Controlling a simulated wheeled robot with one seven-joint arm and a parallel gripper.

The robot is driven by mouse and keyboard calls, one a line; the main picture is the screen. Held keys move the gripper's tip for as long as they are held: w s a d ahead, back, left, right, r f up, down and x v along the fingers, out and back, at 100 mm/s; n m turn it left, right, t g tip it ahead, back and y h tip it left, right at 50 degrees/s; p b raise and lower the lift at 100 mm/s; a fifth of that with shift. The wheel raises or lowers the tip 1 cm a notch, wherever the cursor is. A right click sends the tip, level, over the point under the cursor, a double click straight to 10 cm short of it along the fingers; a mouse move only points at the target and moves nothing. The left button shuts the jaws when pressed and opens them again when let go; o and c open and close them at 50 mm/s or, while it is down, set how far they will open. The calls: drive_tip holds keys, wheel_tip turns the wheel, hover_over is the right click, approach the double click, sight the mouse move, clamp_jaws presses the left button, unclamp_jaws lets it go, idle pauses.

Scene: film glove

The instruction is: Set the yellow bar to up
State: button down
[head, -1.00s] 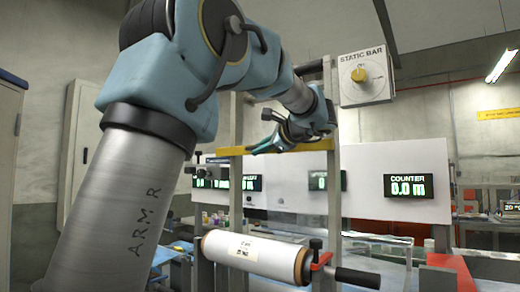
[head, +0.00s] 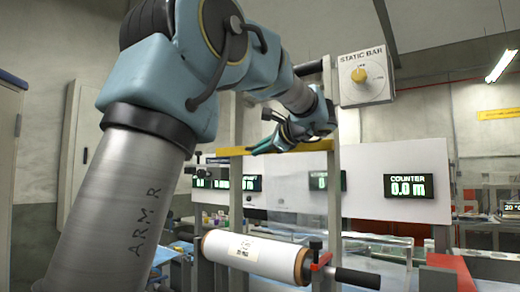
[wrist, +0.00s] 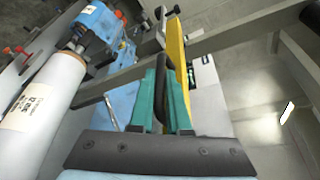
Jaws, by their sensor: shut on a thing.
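The yellow bar (head: 317,146) runs level across the upper part of the film frame in the head view. It also shows in the wrist view (wrist: 176,48), just right of the fingers. My gripper (head: 262,147) is at the middle of the bar, partly hiding it. In the wrist view, my gripper (wrist: 162,95) has its teal fingers closed on a dark, rounded handle beside the yellow bar. The handle's join to the bar is hidden.
A white film roll (head: 256,257) with a black end handle lies below the bar. A grey upright post (head: 333,190) stands right of my gripper. The static bar box (head: 364,77) with its yellow knob is above right. A counter display (head: 407,187) reads 0.0 m.

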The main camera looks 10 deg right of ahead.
wheel_tip(320, 180, up, 11)
drive_tip(key=p, duration=0.5)
drive_tip(key=shift+p, duration=0.4)
drive_tip(key=c, duration=1.2)
unclamp_jaws()
drive_tip(key=shift+o, duration=0.2)
drive_tip(key=shift+f, duration=0.15)
drive_tip(key=shift+s+d, duration=0.2)
drive_tip(key=shift+s, duration=0.1)
drive_tip(key=b+v, duration=0.3)
drive_tip(key=v, duration=0.7)
